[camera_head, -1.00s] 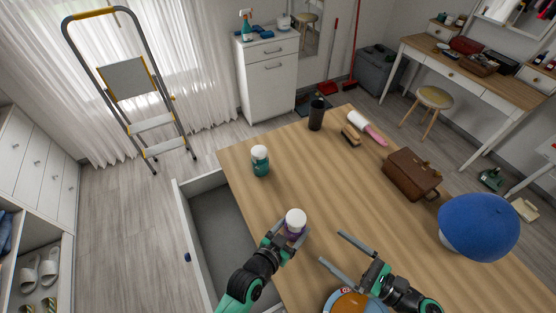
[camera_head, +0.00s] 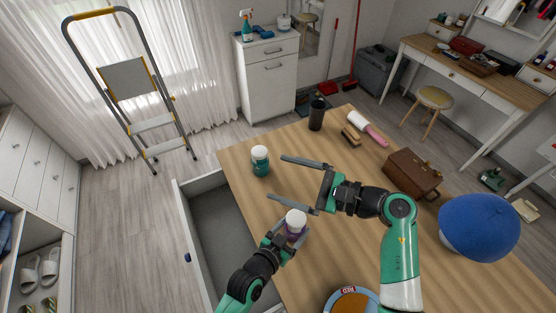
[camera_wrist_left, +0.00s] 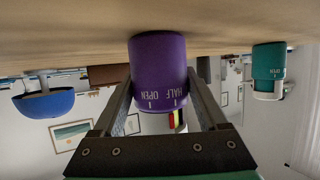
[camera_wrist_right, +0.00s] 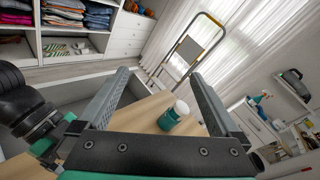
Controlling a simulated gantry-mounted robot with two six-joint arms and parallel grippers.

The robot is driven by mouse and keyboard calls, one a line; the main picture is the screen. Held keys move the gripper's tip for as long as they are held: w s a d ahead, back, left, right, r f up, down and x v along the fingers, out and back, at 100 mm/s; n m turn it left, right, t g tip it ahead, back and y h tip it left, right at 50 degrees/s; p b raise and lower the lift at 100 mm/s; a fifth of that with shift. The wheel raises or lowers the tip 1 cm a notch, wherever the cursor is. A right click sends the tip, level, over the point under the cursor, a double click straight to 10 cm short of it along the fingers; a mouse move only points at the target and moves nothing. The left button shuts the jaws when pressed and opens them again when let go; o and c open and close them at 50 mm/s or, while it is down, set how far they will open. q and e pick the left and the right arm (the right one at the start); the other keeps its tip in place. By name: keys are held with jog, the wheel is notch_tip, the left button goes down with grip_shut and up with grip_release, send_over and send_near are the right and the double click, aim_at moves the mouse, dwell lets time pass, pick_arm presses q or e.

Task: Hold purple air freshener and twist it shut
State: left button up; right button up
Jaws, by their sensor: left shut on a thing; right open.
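The purple air freshener (camera_head: 293,228) stands on the wooden table near its left edge, with a white top (camera_head: 296,217). My left gripper (camera_head: 287,238) is shut on its purple body. In the left wrist view the purple body (camera_wrist_left: 158,62) sits between the fingers, with "HALF OPEN" lettering, upside down in that picture. My right gripper (camera_head: 304,180) is open and empty, above the table beyond the purple air freshener. A teal air freshener with a white top (camera_head: 260,162) stands farther back; in the right wrist view it (camera_wrist_right: 172,118) shows between and beyond the open fingers.
An open drawer (camera_head: 181,215) juts out at the table's left.

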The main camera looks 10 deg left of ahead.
jog(key=shift+h, duration=0.6)
jog(key=w+a+r, duration=0.2)
jog(key=r, duration=0.1)
jog(key=shift+a, duration=0.1)
jog(key=shift+n, duration=0.3)
jog(key=m+t+y, duration=0.2)
jog(key=m+t, duration=0.2)
jog(key=m, duration=0.4)
send_near(296, 217)
jog(key=x, duration=1)
jog(key=shift+f, duration=0.3)
